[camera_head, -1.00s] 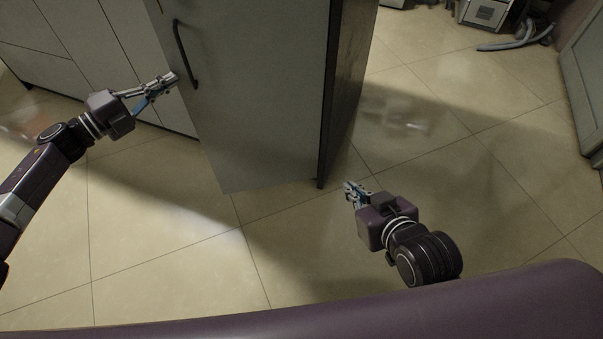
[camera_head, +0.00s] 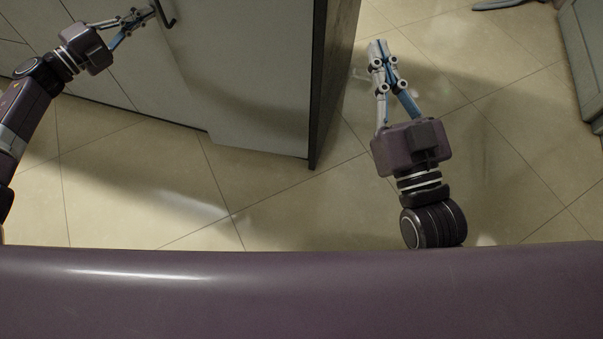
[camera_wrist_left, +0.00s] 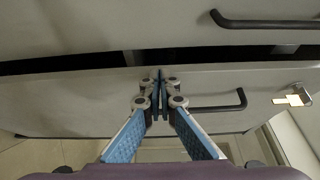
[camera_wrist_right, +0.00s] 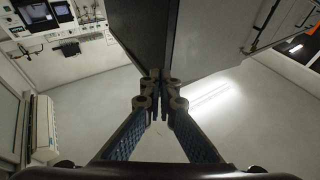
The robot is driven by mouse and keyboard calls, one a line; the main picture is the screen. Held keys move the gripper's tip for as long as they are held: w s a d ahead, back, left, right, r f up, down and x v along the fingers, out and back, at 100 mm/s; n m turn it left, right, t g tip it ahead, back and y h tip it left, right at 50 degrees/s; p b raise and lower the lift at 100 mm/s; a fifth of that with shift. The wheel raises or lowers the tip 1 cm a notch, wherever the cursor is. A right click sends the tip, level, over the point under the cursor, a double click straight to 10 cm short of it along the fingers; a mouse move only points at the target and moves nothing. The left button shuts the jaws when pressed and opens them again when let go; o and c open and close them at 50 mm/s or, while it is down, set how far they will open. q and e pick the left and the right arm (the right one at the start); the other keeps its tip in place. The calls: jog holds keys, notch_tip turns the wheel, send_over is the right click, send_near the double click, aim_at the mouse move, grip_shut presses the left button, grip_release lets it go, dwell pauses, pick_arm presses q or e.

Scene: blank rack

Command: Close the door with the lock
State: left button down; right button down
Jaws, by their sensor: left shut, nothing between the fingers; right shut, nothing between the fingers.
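The grey cabinet door (camera_head: 245,75) stands in the middle of the head view, its lower left corner near the neighbouring cabinet fronts. A dark door handle (camera_head: 165,15) shows at the top edge. My left gripper (camera_head: 150,10) is shut and empty beside that handle; contact cannot be told. In the left wrist view, a dark gap lies between two grey panels. My right gripper (camera_head: 378,46) is shut and empty, right of the cabinet's dark side.
A row of grey cabinet fronts (camera_head: 110,70) runs along the left. The dark cabinet side (camera_head: 333,70) stands between my arms. Tiled floor (camera_head: 500,130) is clear on the right, up to a grey unit (camera_head: 585,60) at the right edge.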

pick_arm(q)
jog(key=shift+w, duration=0.65)
pick_arm(e)
jog(key=shift+d+r+t, duration=0.35)
jog(key=shift+r+t, duration=0.05)
jog(key=shift+r, duration=0.3)
pick_arm(q)
jog(key=shift+s, duration=0.1)
